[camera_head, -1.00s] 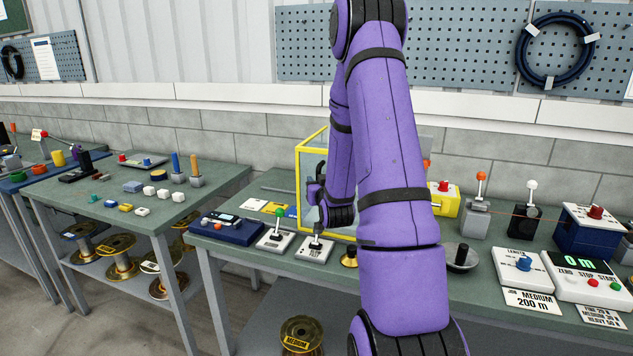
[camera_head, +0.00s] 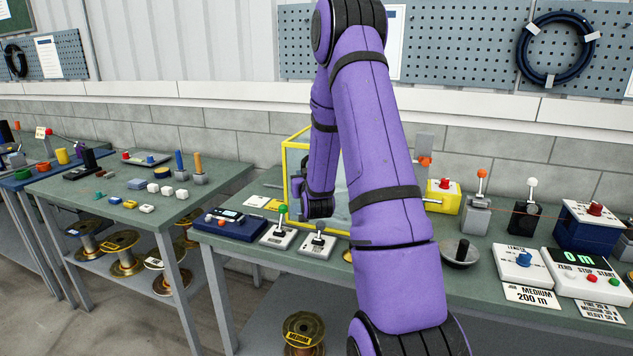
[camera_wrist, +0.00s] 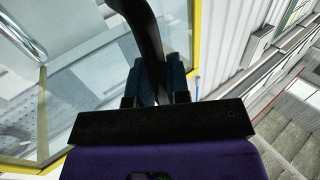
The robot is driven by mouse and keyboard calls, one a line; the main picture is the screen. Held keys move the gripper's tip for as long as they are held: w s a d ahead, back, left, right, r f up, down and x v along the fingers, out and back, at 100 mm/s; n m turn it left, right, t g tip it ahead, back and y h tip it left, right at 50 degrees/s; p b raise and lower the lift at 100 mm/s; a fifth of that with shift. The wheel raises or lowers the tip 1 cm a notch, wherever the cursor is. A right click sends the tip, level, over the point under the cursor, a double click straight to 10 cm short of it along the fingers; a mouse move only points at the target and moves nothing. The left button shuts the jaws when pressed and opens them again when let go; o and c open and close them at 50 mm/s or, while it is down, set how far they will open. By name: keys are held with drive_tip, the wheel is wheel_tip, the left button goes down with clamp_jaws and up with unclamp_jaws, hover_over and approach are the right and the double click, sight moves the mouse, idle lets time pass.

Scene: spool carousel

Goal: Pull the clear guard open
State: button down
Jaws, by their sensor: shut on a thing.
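The clear guard (camera_head: 298,160) is a see-through panel in a yellow frame, standing on the green bench behind my arm. Its yellow frame and pane also show in the wrist view (camera_wrist: 90,75). My gripper (camera_head: 301,196) is at the guard's front left side, mostly hidden by my own wrist. In the wrist view my gripper (camera_wrist: 162,84) has its two fingers closed around a dark, curved handle (camera_wrist: 149,38). The handle runs up and out of the top of that view. Much of the guard is hidden behind my purple arm.
A green-knobbed lever (camera_head: 281,225) and another lever unit (camera_head: 315,243) stand just in front of the guard. A dark blue device (camera_head: 228,224) lies left of them. A yellow box with a red button (camera_head: 443,196) stands to the right.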

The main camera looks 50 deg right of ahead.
drive_tip(key=w+a, duration=0.4)
drive_tip(key=w, duration=0.6)
drive_tip(key=w+a, duration=0.4)
drive_tip(key=w, duration=0.7)
drive_tip(key=shift+a, duration=0.4)
drive_tip(key=c, duration=1.1)
unclamp_jaws()
drive_tip(key=v, duration=1)
drive_tip(key=shift+s+a, duration=0.25)
drive_tip(key=shift+s, duration=0.1)
